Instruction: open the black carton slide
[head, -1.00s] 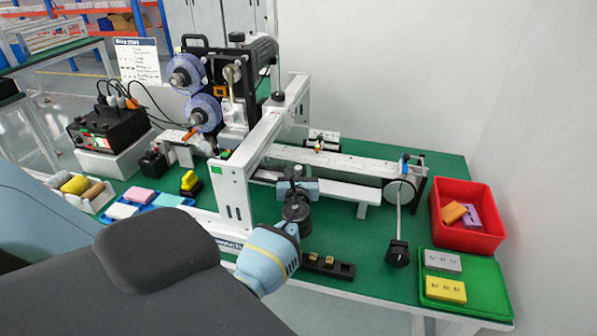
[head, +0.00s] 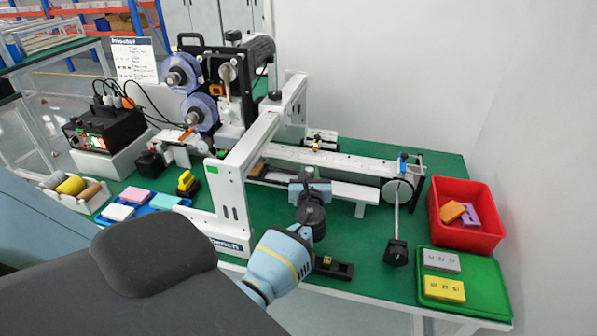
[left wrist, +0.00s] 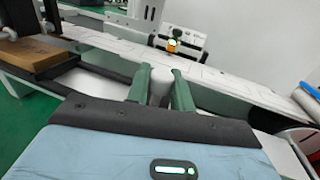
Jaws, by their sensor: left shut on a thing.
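My left gripper (head: 312,186) is at the front of the machine, beside its long white rail. In the left wrist view its two green fingers (left wrist: 160,97) are shut on a pale, rounded knob (left wrist: 159,80). A black strip (left wrist: 100,70), which looks like part of the carton slide, runs behind the fingers. A brown carton (left wrist: 40,60) lies at its left end; brown also shows behind the white upright in the head view (head: 257,169). My gripper hides much of the slide in the head view. My right gripper is not in view.
A white gantry frame (head: 232,192) stands just left of the gripper. A black holder with brass pieces (head: 334,268) lies in front. A round disc with a hanging lever (head: 397,192), a red bin (head: 467,237) and a green tray (head: 428,297) are to the right.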

